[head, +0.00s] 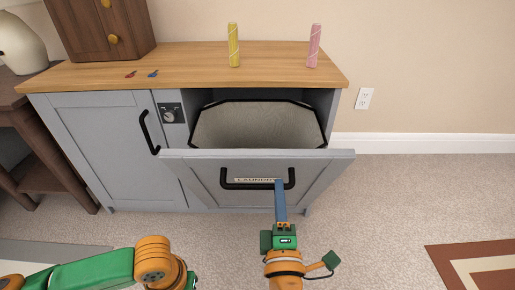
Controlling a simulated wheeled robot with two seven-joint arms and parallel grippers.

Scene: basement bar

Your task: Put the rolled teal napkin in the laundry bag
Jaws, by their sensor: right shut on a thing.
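The laundry bag (255,126) is the pale fabric lining with a dark rim inside the tilted-out cabinet door (215,172). The part of its inside that shows looks empty.
A yellow rolled napkin (234,46) and a pink one (314,46) stand upright on the wooden counter (190,67). Small red and blue items lie to their left, near a brown wooden box (98,28). The carpet at right is clear up to a patterned rug (480,266).

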